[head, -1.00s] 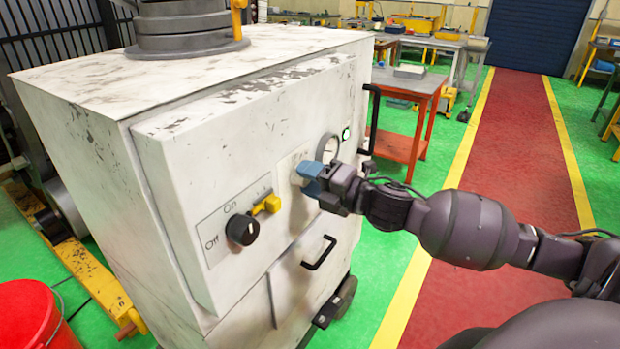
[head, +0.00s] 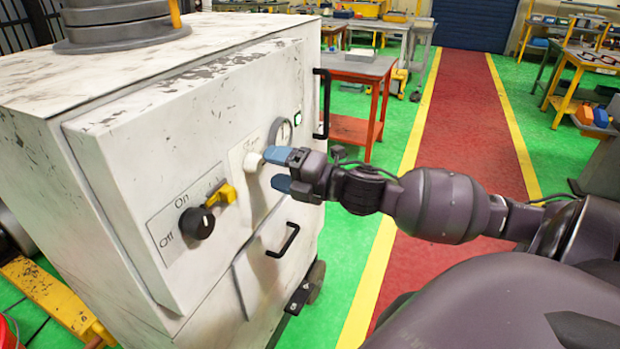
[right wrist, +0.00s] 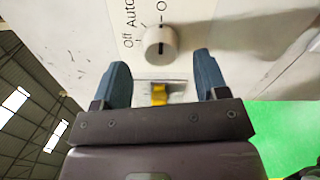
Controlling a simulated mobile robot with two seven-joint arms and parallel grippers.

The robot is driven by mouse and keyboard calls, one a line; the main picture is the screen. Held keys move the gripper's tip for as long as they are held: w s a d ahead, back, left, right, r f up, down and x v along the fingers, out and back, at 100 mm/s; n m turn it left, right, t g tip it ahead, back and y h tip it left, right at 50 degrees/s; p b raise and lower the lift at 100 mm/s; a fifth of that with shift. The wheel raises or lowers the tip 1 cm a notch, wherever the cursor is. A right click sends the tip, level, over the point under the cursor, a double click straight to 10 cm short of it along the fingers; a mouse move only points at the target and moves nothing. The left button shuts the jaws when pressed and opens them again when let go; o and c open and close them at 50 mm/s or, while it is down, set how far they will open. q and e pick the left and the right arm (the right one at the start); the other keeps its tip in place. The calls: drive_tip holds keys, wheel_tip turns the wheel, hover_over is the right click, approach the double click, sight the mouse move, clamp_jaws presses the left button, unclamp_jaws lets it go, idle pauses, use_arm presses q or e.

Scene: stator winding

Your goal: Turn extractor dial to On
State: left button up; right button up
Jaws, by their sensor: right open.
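The pale extractor dial (head: 253,161) is a small round knob on the front of the white cabinet (head: 130,150). In the right wrist view the dial (right wrist: 160,42) has "Off", "Auto" and a partly cut-off "O" label around it. I cannot tell for sure where its mark points. My right gripper (head: 278,170) is open, with its two blue fingers spread one above the other just right of the dial in the head view. In the right wrist view the dial appears beyond the gap between the fingertips (right wrist: 160,68). Contact is not clear. My left gripper is not in view.
A black On/Off knob (head: 197,223) and a yellow lever (head: 222,196) sit left of the dial. Another black handle (head: 284,240) is below. An orange table (head: 352,70) stands behind the cabinet.

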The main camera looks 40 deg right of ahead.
drive_tip(key=b+v, duration=0.1)
drive_tip(key=v, duration=0.6)
drive_tip(key=shift+s, duration=0.25)
drive_tip(key=shift+d, duration=0.15)
idle(0.5)
